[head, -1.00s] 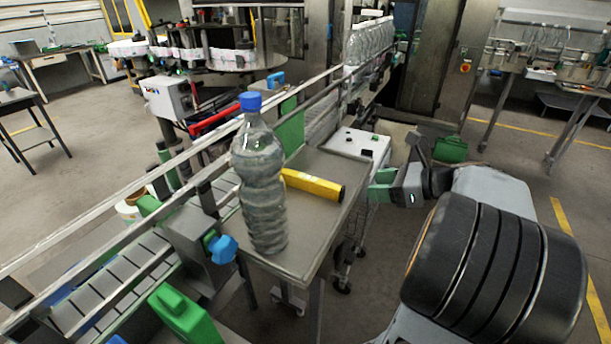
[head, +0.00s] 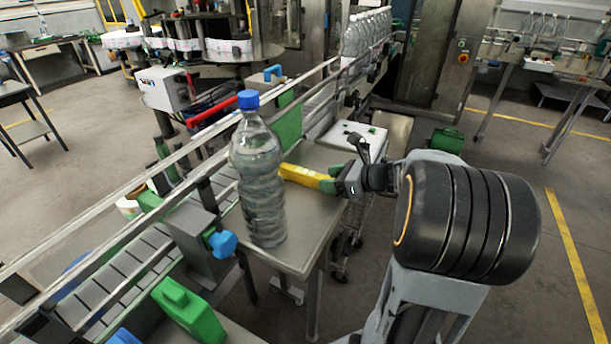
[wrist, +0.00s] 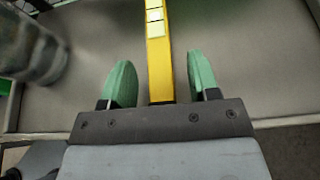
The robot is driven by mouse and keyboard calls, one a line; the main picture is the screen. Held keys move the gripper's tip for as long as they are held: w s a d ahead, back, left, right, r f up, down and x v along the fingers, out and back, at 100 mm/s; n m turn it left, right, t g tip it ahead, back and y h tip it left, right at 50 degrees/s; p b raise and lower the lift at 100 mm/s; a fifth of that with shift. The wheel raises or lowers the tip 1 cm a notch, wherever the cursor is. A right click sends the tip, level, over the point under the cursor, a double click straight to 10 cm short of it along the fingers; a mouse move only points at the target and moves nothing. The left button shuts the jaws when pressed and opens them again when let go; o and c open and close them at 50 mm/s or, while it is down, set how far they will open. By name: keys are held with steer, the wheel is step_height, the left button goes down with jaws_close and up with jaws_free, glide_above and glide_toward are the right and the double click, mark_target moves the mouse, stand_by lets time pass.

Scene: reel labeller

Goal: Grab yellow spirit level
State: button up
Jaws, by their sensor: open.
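The yellow spirit level (head: 303,176) lies on the steel side table, partly behind the plastic bottle in the head view. In the wrist view the level (wrist: 158,60) runs lengthwise away from me, with pale vial windows on its upper face. My gripper (head: 331,180) is at the level's right end. Its green fingers (wrist: 160,85) are open, one on each side of the level's near end, with a gap showing on both sides.
A clear bottle with a blue cap (head: 258,175) stands upright on the steel table (head: 300,235), left of the level. The conveyor rails (head: 130,190) run behind it. A white control box (head: 352,138) stands just behind my gripper.

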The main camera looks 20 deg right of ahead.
steer(key=shift+w+a+f, duration=0.15)
steer(key=shift+w+a, duration=0.05)
steer(key=shift+w, duration=0.05)
jaws_close()
stand_by(0.4)
